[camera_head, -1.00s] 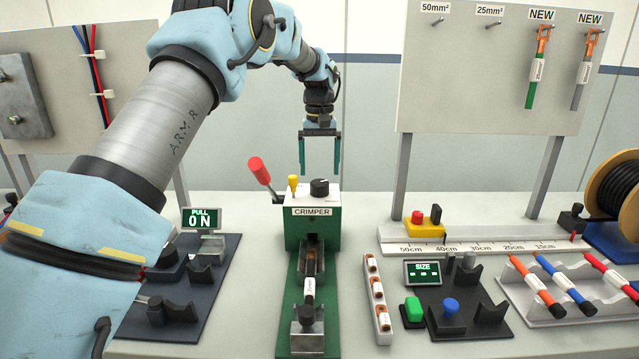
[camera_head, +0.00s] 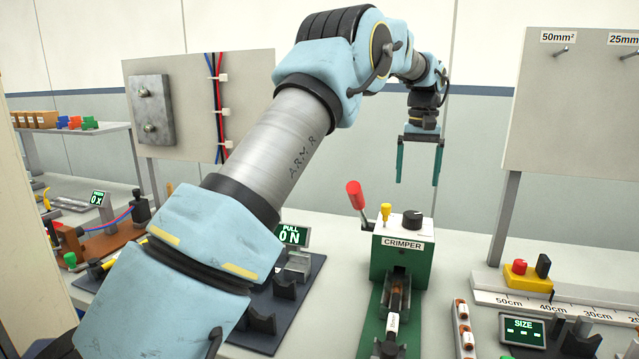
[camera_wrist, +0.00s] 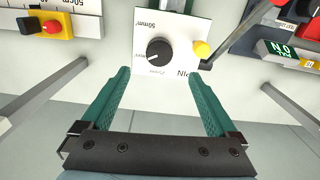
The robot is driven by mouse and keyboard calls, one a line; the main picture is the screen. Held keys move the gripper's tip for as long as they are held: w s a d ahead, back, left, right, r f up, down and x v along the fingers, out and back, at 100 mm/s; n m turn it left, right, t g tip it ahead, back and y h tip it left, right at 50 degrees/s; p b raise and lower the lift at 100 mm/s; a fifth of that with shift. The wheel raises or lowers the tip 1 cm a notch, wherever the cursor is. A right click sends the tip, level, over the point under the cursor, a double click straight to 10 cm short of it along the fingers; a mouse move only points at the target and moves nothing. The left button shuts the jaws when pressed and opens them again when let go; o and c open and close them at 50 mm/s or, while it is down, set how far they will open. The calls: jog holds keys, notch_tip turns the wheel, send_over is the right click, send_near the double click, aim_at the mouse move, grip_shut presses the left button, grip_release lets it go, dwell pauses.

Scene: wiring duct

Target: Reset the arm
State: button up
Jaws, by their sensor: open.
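My gripper (camera_head: 420,165) hangs from my raised arm above and behind the crimper (camera_head: 402,262), with its green fingers pointing down. The fingers are spread apart with nothing between them. In the wrist view my gripper (camera_wrist: 165,105) is open too, and the top of the crimper (camera_wrist: 163,45) with its black knob shows beyond the fingertips. The crimper is a green box with a white top, a red-handled lever and a yellow knob. A black cable with a white label (camera_head: 393,322) lies in its front channel.
A pull tester (camera_head: 292,236) showing "0 N" stands left of the crimper, partly behind my arm. A ruler (camera_head: 560,308) with a yellow block and a size gauge (camera_head: 523,330) are at the right. A hanging board (camera_head: 575,110) rises behind them.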

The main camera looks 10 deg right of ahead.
jog(key=shift+n, duration=0.5)
jog(key=w+a, duration=0.1)
jog(key=a, duration=0.3)
jog(key=a+f, duration=0.1)
jog(key=a, duration=0.3)
jog(key=w+a, duration=0.1)
jog(key=a, duration=0.4)
jog(key=shift+w+f, duration=0.35)
jog(key=shift+f, duration=0.05)
jog(key=s+a+f+n, duration=0.1)
jog(key=a, duration=0.5)
jog(key=s+a+f, duration=0.2)
jog(key=a, duration=0.5)
jog(key=s+a+f+n, duration=0.1)
jog(key=s+a+f, duration=0.2)
jog(key=s+a, duration=0.5)
jog(key=s+a+f+n+t, duration=0.1)
jog(key=s+a+f, duration=0.2)
jog(key=s+a, duration=0.5)
jog(key=a, duration=0.2)
jog(key=shift+s+a+f+t, duration=0.3)
jog(key=shift+a+f, duration=0.05)
